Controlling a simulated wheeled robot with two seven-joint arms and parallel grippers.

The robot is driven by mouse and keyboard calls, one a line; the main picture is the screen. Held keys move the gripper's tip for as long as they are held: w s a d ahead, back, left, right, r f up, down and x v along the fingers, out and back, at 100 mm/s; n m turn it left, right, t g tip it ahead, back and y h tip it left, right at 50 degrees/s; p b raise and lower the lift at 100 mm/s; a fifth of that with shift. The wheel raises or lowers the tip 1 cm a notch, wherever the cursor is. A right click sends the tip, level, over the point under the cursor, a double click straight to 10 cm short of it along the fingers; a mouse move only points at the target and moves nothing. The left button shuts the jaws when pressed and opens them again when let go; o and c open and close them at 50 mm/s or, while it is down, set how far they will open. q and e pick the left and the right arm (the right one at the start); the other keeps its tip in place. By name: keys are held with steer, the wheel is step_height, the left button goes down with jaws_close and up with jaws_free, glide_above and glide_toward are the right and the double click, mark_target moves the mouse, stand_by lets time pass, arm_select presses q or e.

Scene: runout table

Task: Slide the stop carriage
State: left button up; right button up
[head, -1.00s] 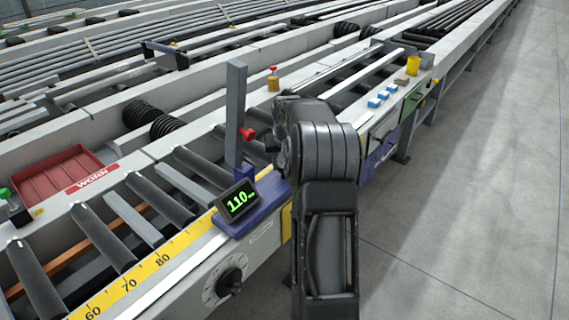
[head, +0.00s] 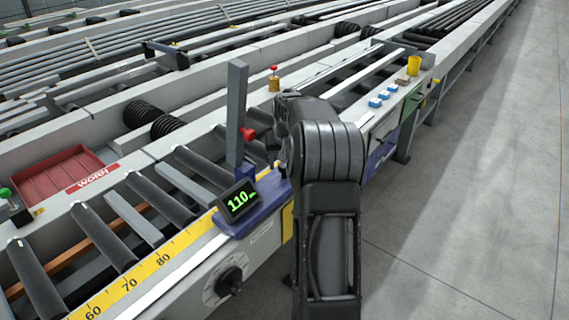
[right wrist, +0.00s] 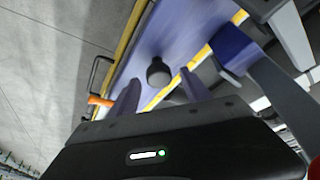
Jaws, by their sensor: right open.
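The stop carriage (head: 262,207) is a blue block on the table's front rail, beside the yellow scale (head: 150,262). It carries a grey upright post (head: 237,110), a red knob (head: 248,134) and a display (head: 238,200) reading 110. My right arm covers its right end in the head view. In the right wrist view, the carriage's lilac-blue top (right wrist: 185,28) bears a dark round knob (right wrist: 158,72). My right gripper (right wrist: 160,82) is open, its two fingers either side of the knob's line; I cannot tell whether they touch it. My left gripper is not in view.
A red tray (head: 62,170) marked WORN sits at the left behind the rollers. A dial (head: 228,282) is on the front face. The floor (head: 470,220) at right is clear.

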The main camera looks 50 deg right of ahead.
steer(key=v, duration=0.6)
steer(key=shift+s+r+b, duration=0.2)
steer(key=shift+r+b, duration=0.1)
steer(key=shift+r, duration=0.05)
steer(key=shift+a, duration=0.15)
